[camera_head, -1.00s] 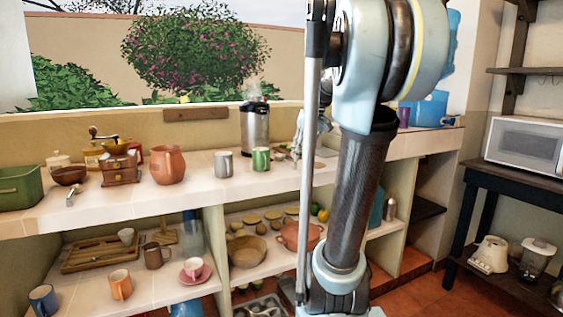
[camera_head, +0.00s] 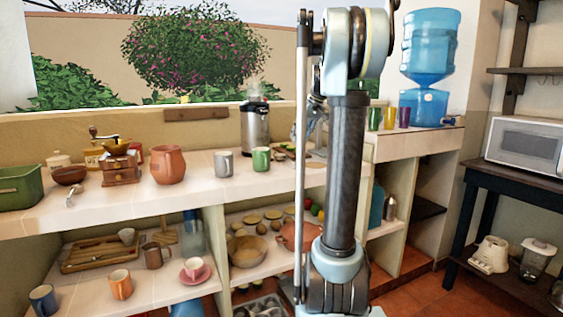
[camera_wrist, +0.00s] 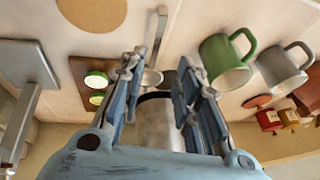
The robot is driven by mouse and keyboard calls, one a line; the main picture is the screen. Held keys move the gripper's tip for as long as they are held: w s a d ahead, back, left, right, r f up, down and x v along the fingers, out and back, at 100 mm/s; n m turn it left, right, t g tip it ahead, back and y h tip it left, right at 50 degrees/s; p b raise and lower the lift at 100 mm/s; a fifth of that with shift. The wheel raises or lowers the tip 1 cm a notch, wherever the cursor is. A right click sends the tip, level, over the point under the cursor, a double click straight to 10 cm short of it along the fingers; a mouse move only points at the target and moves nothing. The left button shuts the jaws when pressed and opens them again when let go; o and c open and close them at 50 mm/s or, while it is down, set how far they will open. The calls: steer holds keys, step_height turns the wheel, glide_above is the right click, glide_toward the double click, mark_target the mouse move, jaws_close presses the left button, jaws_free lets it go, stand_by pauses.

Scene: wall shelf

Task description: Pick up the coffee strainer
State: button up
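My gripper (camera_wrist: 157,75) is open and empty in the wrist view, its two fingers apart above the counter. A small light long-handled utensil with a round bowl (camera_wrist: 152,77), likely the coffee strainer, shows beyond and partly between the fingertips. Its handle points up in that view, and no finger visibly touches it. In the head view my gripper (camera_head: 317,108) is partly hidden behind my arm, over the back counter. I cannot make out the strainer clearly there.
A green mug (camera_wrist: 226,60) and a grey mug (camera_wrist: 281,67) stand beside the gripper. A board with cut limes (camera_wrist: 93,92) lies on the other side. A steel urn (camera_head: 255,123) stands near the wall. A water dispenser (camera_head: 430,45) is at right.

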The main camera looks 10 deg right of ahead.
steer(key=x, duration=0.6)
steer(key=shift+w+f, duration=0.1)
steer(key=shift+d+x, duration=0.1)
steer(key=shift+x, duration=1.2)
steer(key=shift+d+x, duration=0.15)
steer(key=shift+x, duration=1.15)
steer(key=shift+c, duration=0.6)
jaws_close()
